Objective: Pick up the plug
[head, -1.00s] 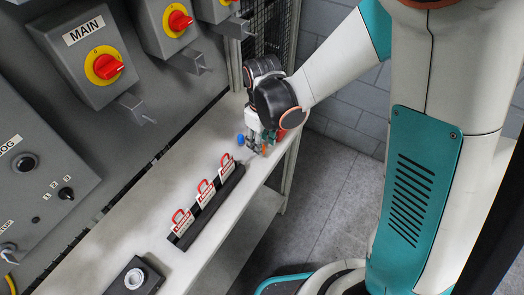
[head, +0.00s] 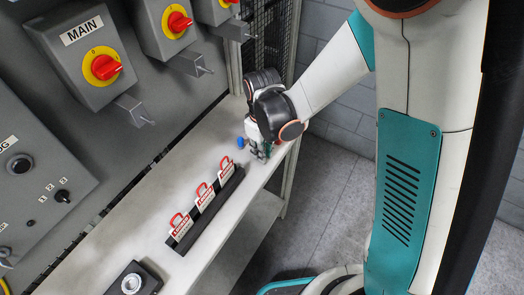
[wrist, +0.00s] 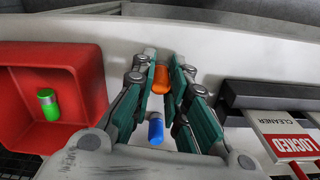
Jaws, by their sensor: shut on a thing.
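My gripper (wrist: 163,73) is shut on a small orange plug (wrist: 162,81), with a teal-padded finger on each side of it in the wrist view. A small blue plug (wrist: 156,131) shows lower between the fingers in that view, nearer the wrist and apart from the orange one. In the head view my gripper (head: 260,155) points down at the far end of the white shelf, and the blue plug (head: 240,142) is just to its left. The orange plug is hidden there. I cannot tell whether it is clear of the shelf.
A red tray (wrist: 85,80) holding a green plug (wrist: 48,105) lies left in the wrist view. A black rack (head: 208,210) with red padlocks and tags stands on the shelf (head: 165,200). Grey switch boxes (head: 80,60) line the wall. A black box (head: 135,280) is nearer.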

